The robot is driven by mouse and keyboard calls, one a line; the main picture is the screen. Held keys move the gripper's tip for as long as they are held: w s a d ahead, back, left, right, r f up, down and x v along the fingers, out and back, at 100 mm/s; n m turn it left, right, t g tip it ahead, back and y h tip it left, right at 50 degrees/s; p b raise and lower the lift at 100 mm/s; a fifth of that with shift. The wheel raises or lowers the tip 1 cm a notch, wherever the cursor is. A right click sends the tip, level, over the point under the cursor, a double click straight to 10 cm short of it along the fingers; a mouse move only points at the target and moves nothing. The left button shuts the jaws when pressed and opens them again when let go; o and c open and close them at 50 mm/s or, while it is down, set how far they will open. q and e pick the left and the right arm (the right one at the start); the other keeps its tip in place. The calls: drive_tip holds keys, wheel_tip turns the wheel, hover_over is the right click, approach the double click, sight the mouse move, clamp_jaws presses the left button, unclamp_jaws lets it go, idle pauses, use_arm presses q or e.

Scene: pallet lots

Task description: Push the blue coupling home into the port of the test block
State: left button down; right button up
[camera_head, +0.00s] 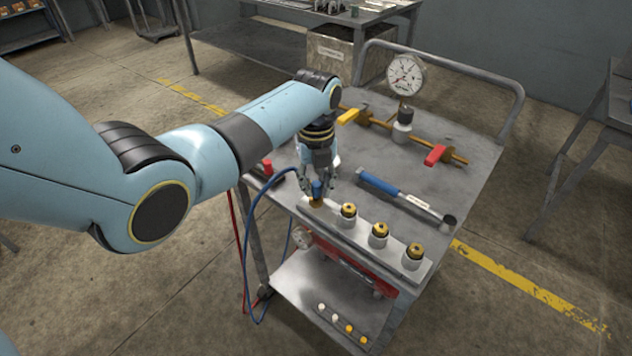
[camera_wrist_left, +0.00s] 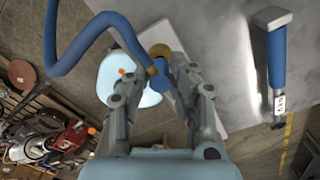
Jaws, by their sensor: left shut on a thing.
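The blue coupling (camera_head: 318,188) is between the fingers of my left gripper (camera_head: 318,184), which is shut on it. A blue hose runs from the coupling, looping left and down off the cart. The test block (camera_head: 360,236) is a pale bar along the cart's near edge with a row of brass-topped ports. The coupling is at the leftmost brass port (camera_head: 316,203). In the left wrist view the coupling (camera_wrist_left: 160,80) sits between the fingertips (camera_wrist_left: 158,78), close by the brass port (camera_wrist_left: 160,50). I cannot tell how deep it is seated. My right gripper is out of view.
A blue-handled tool (camera_head: 380,186) lies behind the block on the cart top (camera_head: 340,178). A dial gauge (camera_head: 405,75) stands on a brass pipe with red (camera_head: 435,155) and yellow levers. A red-capped item (camera_head: 267,168) is left of the gripper. The lower shelf holds small fittings.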

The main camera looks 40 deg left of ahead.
sight(316, 183)
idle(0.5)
use_arm(q)
drive_tip(key=shift+p, duration=0.55)
idle(0.6)
drive_tip(key=shift+f+b, duration=0.4)
drive_tip(key=shift+f, duration=0.2)
idle(0.3)
drive_tip(key=c, duration=1.1)
unclamp_jaws()
drive_tip(key=shift+r, duration=0.25)
wheel_tip(316, 183, up, 12)
drive_tip(key=shift+f, duration=0.25)
